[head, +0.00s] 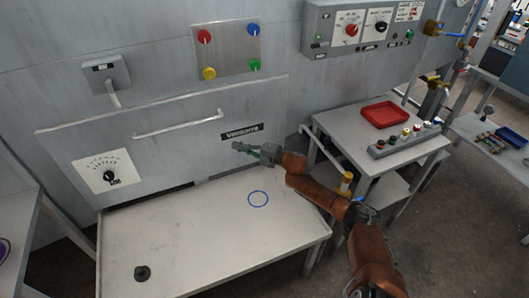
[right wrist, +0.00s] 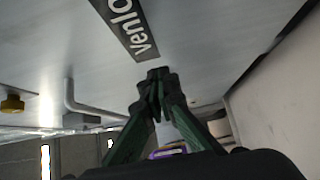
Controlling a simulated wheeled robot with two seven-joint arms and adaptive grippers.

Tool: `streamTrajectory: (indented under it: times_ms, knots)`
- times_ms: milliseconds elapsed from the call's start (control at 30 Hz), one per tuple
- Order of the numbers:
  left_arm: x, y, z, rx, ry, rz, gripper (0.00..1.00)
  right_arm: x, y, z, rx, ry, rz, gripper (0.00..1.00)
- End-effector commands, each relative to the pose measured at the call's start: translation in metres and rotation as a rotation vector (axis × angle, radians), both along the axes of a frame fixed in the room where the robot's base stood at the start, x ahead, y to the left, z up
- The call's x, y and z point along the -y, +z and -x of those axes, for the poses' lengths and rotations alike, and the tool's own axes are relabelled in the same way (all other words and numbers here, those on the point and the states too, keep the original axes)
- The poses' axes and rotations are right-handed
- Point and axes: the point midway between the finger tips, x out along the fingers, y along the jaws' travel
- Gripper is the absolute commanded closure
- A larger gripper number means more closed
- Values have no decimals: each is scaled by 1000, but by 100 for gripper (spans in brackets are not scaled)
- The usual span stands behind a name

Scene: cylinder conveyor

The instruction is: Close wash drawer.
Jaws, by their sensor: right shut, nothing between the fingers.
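The wash drawer seems to be the wide grey front panel (head: 175,140) in the machine wall. It has a long bar handle (head: 178,124), a dial on its left and a black name label (head: 242,132) at its right. Its top edge shows as a light ledge; I cannot tell how far it stands out. My right gripper (head: 240,147) is shut and empty, just below the label and close to the panel. In the right wrist view its fingertips (right wrist: 157,76) are together beside the label (right wrist: 128,24); contact with the panel is unclear. My left gripper is out of view.
A pale table (head: 190,235) with a blue ring and a black knob stands below the panel. A side table (head: 385,150) at right holds a red tray (head: 384,114) and a button box (head: 405,139). Colored knobs and switches are on the wall above.

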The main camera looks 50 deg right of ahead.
Motion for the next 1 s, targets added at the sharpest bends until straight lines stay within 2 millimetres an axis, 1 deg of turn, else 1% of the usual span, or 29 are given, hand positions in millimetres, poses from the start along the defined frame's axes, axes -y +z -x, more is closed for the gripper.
streamTrajectory:
  times_ms: [33, 300, 500, 700, 933, 1000]
  knots:
    - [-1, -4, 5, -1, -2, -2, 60, 1, 3, 7, 0, 0, 0, 100]
    - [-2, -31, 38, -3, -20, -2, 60, 16, 2, 55, 0, 3, -1, 100]
    - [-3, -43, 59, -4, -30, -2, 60, 25, 1, 83, 0, 4, -1, 100]
    - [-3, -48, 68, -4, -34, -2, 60, 29, -1, 95, -1, 3, 0, 100]
    - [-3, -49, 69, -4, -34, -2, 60, 29, -1, 95, -1, 4, 0, 100]
    - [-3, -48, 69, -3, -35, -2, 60, 29, 3, 96, 2, 4, 0, 100]
